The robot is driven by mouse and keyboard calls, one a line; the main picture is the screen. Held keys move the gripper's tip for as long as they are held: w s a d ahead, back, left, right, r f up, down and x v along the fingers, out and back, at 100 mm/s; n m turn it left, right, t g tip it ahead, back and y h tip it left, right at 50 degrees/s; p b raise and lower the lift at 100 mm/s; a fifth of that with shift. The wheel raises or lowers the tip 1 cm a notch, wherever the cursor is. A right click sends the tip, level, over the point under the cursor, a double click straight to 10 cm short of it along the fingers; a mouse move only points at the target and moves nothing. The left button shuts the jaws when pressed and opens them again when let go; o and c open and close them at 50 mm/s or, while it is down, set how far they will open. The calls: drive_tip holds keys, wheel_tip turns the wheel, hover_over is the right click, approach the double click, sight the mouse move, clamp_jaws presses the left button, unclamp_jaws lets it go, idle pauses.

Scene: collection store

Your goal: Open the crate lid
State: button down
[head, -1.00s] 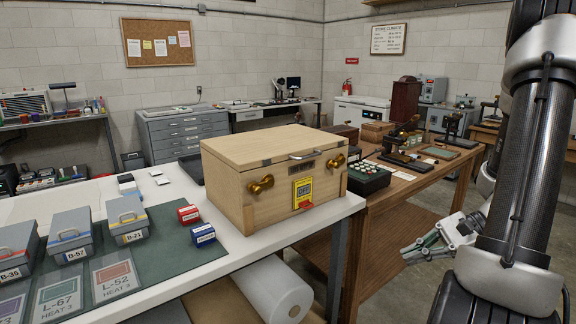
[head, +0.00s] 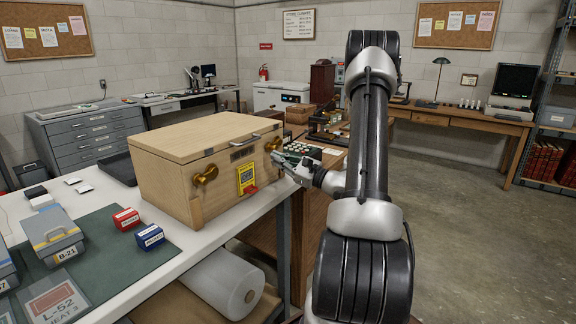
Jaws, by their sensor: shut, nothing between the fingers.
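The wooden crate (head: 212,190) stands on the white table in the head view, left of centre. Its pale lid (head: 205,136) is down, with a metal handle (head: 244,139) at its front edge. Two brass latches sit on the front, a left one (head: 206,174) and a right one (head: 273,145). A yellow tag (head: 246,178) with a red piece below it is between them. My gripper (head: 284,161) is shut and empty, close to the crate's front right corner near the right latch. I cannot tell whether it touches the crate.
A red box (head: 126,219) and a blue box (head: 150,237) stand left of the crate on the green mat (head: 100,255). Grey cases are at the left edge. A wooden bench with instruments is behind my arm. Open floor (head: 450,240) lies to the right.

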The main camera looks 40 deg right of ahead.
drive_tip(key=x, duration=0.3)
drive_tip(key=shift+w+a+r, duration=0.1)
drive_tip(key=shift+w+a, duration=0.05)
drive_tip(key=shift+w, duration=0.05)
drive_tip(key=shift+s+a+r, duration=0.15)
drive_tip(key=shift+a+r, duration=0.05)
drive_tip(key=shift+r, duration=0.4)
drive_tip(key=shift+s+a+r, duration=0.15)
drive_tip(key=shift+a+r, duration=0.05)
drive_tip(key=shift+r, duration=0.45)
drive_tip(key=shift+a+r, duration=0.2)
drive_tip(key=shift+r, duration=0.3)
